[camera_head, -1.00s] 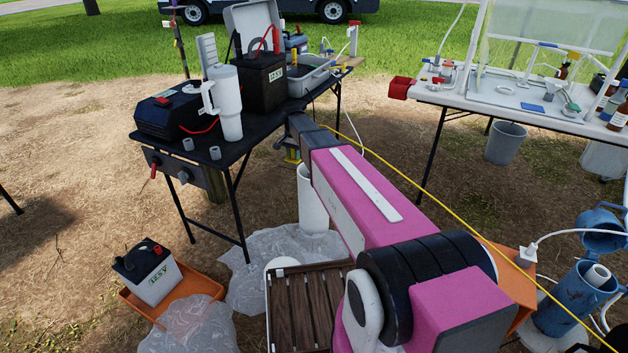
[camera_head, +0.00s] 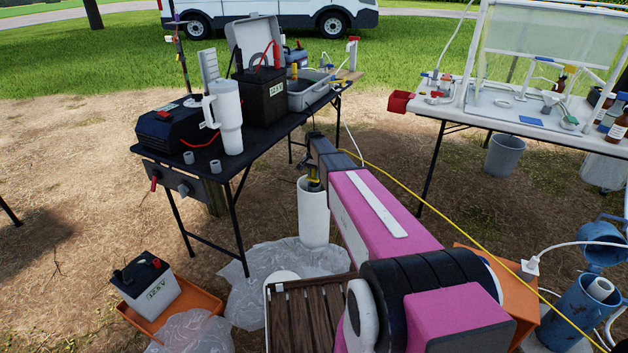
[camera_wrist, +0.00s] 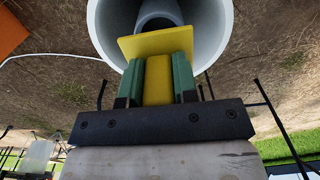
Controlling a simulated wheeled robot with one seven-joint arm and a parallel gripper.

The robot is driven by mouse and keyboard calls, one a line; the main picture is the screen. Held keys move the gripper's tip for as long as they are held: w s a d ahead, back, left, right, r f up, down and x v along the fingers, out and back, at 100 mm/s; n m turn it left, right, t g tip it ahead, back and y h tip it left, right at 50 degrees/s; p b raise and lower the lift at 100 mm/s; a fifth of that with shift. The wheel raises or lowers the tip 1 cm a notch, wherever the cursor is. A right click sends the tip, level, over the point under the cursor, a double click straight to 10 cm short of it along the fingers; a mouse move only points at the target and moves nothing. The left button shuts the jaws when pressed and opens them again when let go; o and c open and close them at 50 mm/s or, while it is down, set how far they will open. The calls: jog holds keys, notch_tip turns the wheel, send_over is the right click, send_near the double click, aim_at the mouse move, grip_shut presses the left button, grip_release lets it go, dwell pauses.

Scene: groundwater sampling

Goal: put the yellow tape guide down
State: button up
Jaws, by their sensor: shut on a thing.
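The yellow tape guide (camera_wrist: 157,45) has a flat plate and a narrower block, seen in the wrist view. My gripper (camera_wrist: 158,75) is shut on the block between its green finger pads. The plate sticks out beyond the fingertips, in front of the open mouth of a pale round pipe (camera_wrist: 218,25); I cannot tell whether they touch. In the head view, the upright white pipe (camera_head: 313,222) stands on the ground, and my gripper (camera_head: 313,184) is at its top. Only a small bit of the yellow guide (camera_head: 313,175) shows there, partly hidden by my arm.
The black table (camera_head: 250,148) with batteries and a tumbler (camera_head: 226,115) stands left of the pipe. Clear plastic sheeting (camera_head: 262,275) and a slatted wooden crate (camera_head: 310,310) lie around its base. A yellow line (camera_head: 420,200) runs across to the right.

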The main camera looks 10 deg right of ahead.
jog(key=shift+f, duration=1.65)
jog(key=shift+f, duration=0.1)
jog(key=o, duration=0.9)
jog(key=shift+o, duration=0.2)
notch_tip(320, 180, up, 12)
jog(key=shift+s+f, duration=0.1)
jog(key=s+f+n, duration=0.2)
jog(key=s+n, duration=0.5)
jog(key=s, duration=3)
jog(key=shift+f, duration=0.1)
